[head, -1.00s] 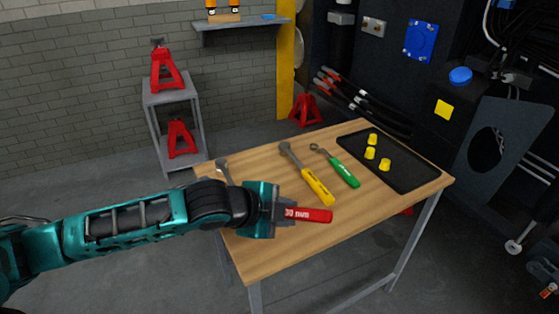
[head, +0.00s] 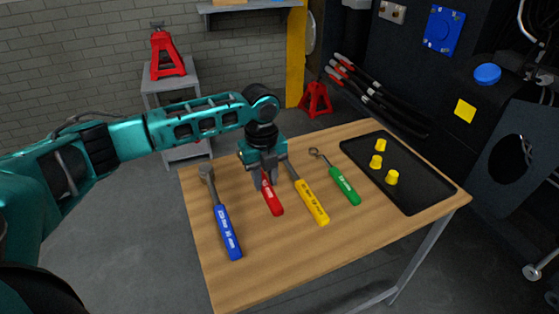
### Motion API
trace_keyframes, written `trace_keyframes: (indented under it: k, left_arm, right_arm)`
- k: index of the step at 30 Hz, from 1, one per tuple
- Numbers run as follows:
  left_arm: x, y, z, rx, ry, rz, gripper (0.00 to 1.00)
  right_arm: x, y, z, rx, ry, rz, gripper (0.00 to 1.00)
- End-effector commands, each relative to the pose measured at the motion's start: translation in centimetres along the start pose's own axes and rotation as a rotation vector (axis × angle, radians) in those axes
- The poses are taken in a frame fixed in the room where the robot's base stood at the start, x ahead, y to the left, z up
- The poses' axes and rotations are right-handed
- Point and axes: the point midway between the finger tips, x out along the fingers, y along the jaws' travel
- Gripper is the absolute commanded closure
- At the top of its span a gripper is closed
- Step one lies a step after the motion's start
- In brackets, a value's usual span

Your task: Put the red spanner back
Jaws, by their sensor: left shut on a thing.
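The red spanner (head: 272,201) is between the blue spanner (head: 228,232) and the yellow spanner (head: 310,200), its red handle pointing toward the table's front edge. My left gripper (head: 265,182) points down from above and is shut on it. The gripper hides the spanner's head end. The spanner is at or just above the wooden table (head: 262,262); I cannot tell if it touches. The green spanner (head: 343,187) lies to the right of the yellow one. My right gripper is not in view.
A black tray (head: 422,192) with yellow caps (head: 391,177) sits on the table's right side. A red jack stand (head: 166,56) is on a grey stand behind. The table's front left is clear. Dark machinery rises at the right.

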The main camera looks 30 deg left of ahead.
Motion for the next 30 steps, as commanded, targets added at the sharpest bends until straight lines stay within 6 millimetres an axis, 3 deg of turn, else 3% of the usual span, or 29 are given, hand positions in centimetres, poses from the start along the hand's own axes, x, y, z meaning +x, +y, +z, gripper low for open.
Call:
trace_keyframes:
  k: [17, 30]
  left_arm:
    - [-0.2, -0.1, 0.1, 0.000, -0.010, 0.009, 1.00]
    - [3.1, 0.0, 0.1, -0.001, -0.009, 0.011, 1.00]
  right_arm:
    - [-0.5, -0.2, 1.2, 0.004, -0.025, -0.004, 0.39]
    - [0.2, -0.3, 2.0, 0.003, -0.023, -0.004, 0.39]
